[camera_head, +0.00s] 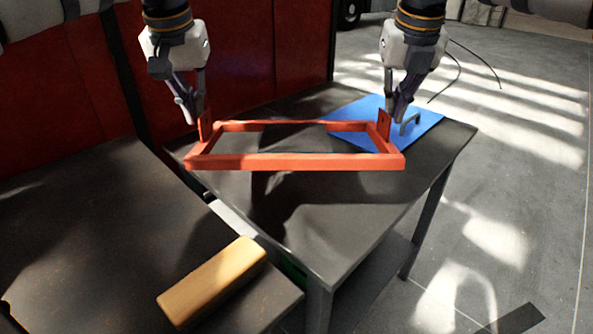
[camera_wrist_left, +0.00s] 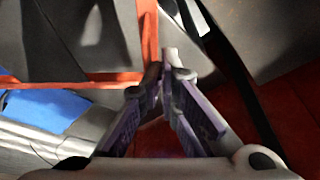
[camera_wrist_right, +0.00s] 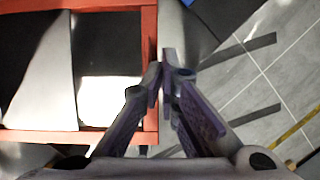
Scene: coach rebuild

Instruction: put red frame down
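The red frame (camera_head: 290,161) is an open rectangle with an upright tab at each end. It is level above the dark table (camera_head: 340,232), with a shadow on the tabletop below it. My left gripper (camera_head: 199,112) is closed at the left tab, and my right gripper (camera_head: 388,112) at the right tab. The frame also shows in the left wrist view (camera_wrist_left: 148,35) and the right wrist view (camera_wrist_right: 149,40), at the closed fingertips. The fingers partly hide the tabs.
A wooden block (camera_head: 212,281) lies on a dark surface (camera_head: 85,235) at front left. A dark red wall (camera_head: 240,55) stands behind.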

